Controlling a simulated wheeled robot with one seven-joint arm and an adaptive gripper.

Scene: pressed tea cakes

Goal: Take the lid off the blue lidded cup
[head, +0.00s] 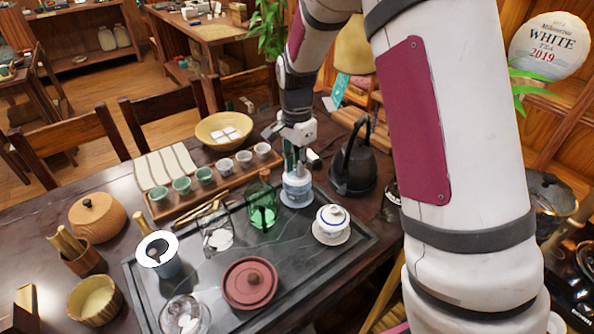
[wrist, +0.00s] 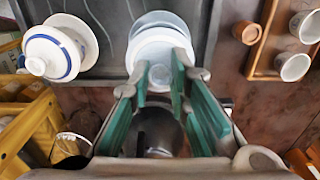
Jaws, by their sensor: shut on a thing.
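The blue lidded cup (head: 297,191) stands on a pale saucer on the tray's far right part. My gripper (head: 291,160) is directly above it, pointing down, its green-padded fingers shut at the top of the lid. In the wrist view the fingertips (wrist: 160,75) meet at the near edge of the pale round lid (wrist: 155,48), and the fingers hide the knob. The pale saucer shows beyond the lid. I cannot tell whether the lid is apart from the cup.
A white lidded bowl with a blue band (head: 332,222) stands to the right on the dark tray (head: 315,262). A black kettle (head: 353,170) is close behind on the right. A green glass pitcher (head: 262,205) is close on the left. A row of small cups (head: 204,174) stands behind left.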

